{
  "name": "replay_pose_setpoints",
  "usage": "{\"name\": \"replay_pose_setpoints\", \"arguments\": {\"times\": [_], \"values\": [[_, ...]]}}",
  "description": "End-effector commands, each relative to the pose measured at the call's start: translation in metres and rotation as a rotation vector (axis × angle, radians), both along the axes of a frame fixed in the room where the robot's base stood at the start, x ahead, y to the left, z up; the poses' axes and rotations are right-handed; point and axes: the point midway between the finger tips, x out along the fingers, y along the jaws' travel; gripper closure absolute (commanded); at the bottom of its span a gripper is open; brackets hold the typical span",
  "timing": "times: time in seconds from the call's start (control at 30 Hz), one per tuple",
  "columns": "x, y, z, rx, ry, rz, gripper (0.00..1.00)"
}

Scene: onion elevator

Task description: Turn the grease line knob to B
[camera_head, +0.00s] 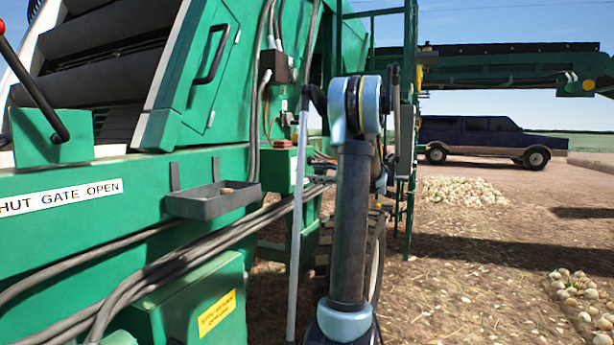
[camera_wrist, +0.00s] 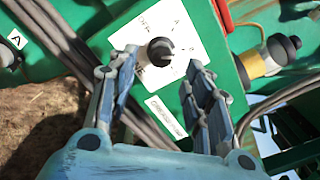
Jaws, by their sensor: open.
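In the wrist view a round black knob (camera_wrist: 160,52) sits on a white label plate (camera_wrist: 198,50) on a green box. Where the knob points is unclear. A white strip of small print (camera_wrist: 165,116) lies below the plate. My gripper (camera_wrist: 161,60) is open, with one finger left of the knob and one right of it. The knob appears between the fingertips; no contact is visible. In the head view my arm hides the gripper and the knob.
Grey hoses (camera_head: 190,245) run along the green machine (camera_head: 90,215), beside a small grey tray (camera_head: 212,201). The wrist view shows a yellow and black fitting (camera_wrist: 270,57) right of the plate and an A tag (camera_wrist: 15,39) at left. Open ground (camera_head: 470,270) lies right, with onion piles.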

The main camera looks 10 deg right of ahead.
Motion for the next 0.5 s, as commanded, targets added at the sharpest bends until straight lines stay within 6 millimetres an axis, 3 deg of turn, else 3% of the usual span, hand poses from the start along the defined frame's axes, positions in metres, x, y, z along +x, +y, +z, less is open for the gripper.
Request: {"name": "replay_pose_setpoints", "arguments": {"times": [0.2, 0.5], "values": [[-0.022, -0.032, -0.001, -0.001, 0.000, -0.004, 0.54], [-0.037, -0.053, -0.001, -0.001, 0.001, 0.000, 0.54]]}}
